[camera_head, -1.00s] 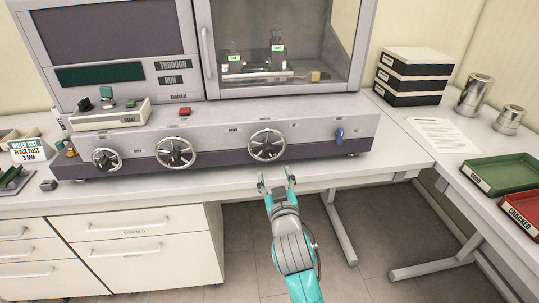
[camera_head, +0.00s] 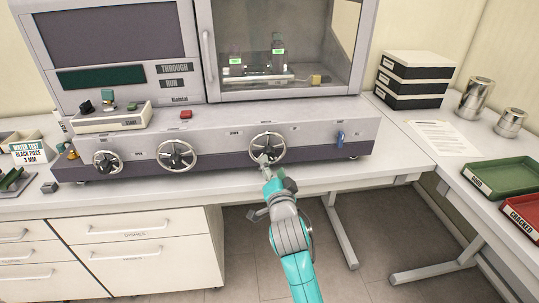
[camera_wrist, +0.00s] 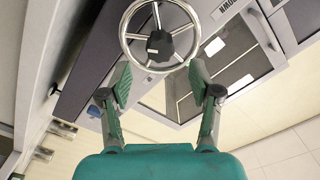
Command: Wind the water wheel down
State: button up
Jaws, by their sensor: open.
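Two other handwheels, the middle one (camera_head: 177,155) and the left one (camera_head: 107,161), stand on the same front. A blue lever (camera_head: 340,137) is to the right. A glass-fronted chamber (camera_head: 330,75) is above. Green (camera_head: 505,172) and red (camera_head: 535,212) trays lie at right.

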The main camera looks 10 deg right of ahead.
aim_at(270, 156)
jog(key=w, duration=0.7)
jog(key=shift+d, duration=0.25)
jog(key=shift+s, duration=0.1)
jog(key=shift+c, duration=0.2)
jog(key=c, duration=1.1)
